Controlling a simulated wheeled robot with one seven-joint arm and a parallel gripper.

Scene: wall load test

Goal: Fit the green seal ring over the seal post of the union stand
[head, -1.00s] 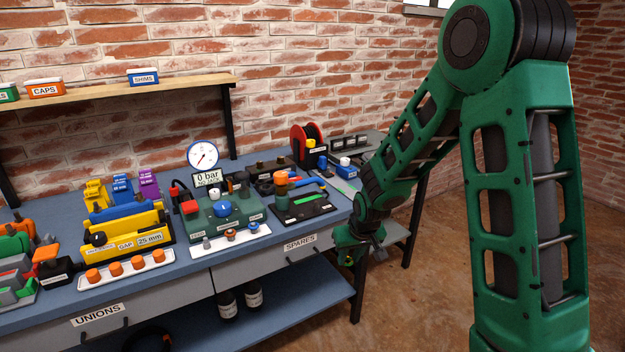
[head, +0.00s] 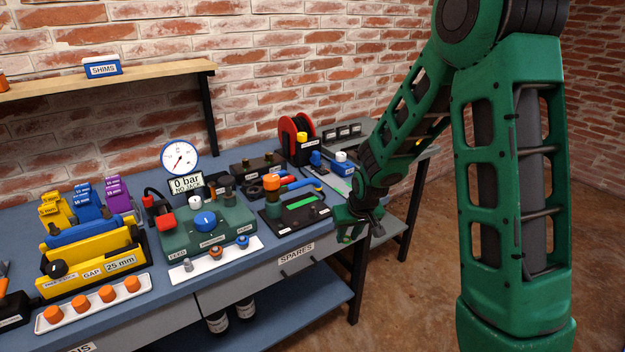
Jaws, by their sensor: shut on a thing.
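My gripper (head: 358,229) is at the right front corner of the bench, right of the black plate. It is small and partly turned away. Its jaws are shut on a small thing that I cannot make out. I cannot pick out the green seal ring for certain against the green of my arm. A black plate (head: 278,228) lies on the bench with a green strip and an upright post with an orange top (head: 271,182). I cannot tell whether this is the union stand, and no seal post is clearly recognisable. My gripper is apart from the plate.
A green pump unit (head: 178,240) with a gauge (head: 179,158) stands left of the plate, behind a white parts tray (head: 202,268). A red reel (head: 290,135) and a blue-and-white box (head: 344,168) stand behind. Floor right of the bench (head: 420,290) is clear.

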